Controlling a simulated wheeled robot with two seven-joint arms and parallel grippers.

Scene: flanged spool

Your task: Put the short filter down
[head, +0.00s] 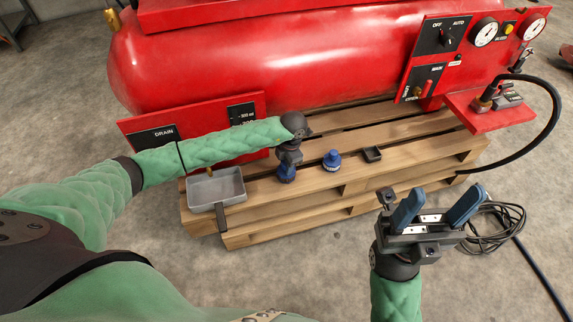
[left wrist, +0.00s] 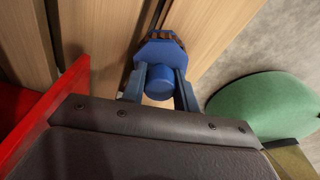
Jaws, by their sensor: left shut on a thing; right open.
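A blue filter (left wrist: 160,82) with a round knob and a wider, many-sided flange is between the blue fingers of my left gripper (left wrist: 160,92) in the left wrist view. My left gripper (head: 287,173) is shut on it and points down over the wooden pallet (head: 405,138) in the head view. There the fingers largely hide the filter. I cannot tell whether its base touches the boards. A second blue filter (head: 332,161) stands upright on the pallet, just right of my left gripper. My right gripper (head: 445,195) is open and empty, in front of the pallet's right part.
A grey tray (head: 203,190) with a dark handle sits at the pallet's left end. The red tank (head: 280,60) stands behind. A black hose (head: 556,105) curves at the right.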

